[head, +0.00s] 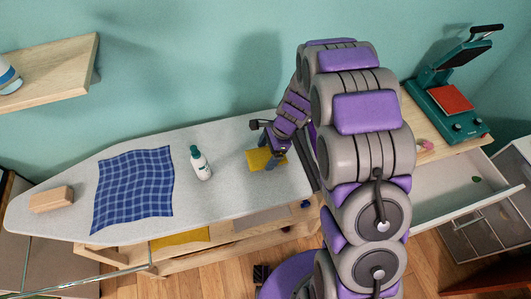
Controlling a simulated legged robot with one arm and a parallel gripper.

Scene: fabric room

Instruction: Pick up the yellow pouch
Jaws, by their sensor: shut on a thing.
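The yellow pouch (256,160) lies at the right part of the ironing board (225,200). My gripper (270,163) reaches down onto it from above, with its fingers at the pouch's right side. The gripper is shut on the pouch. The fingers and my wrist hide part of the pouch. I cannot tell whether the pouch is lifted off the board.
A blue checked cloth (133,188) and a wooden block (51,199) lie farther left. A green heat press (452,105) stands at the right above an open drawer (470,185).

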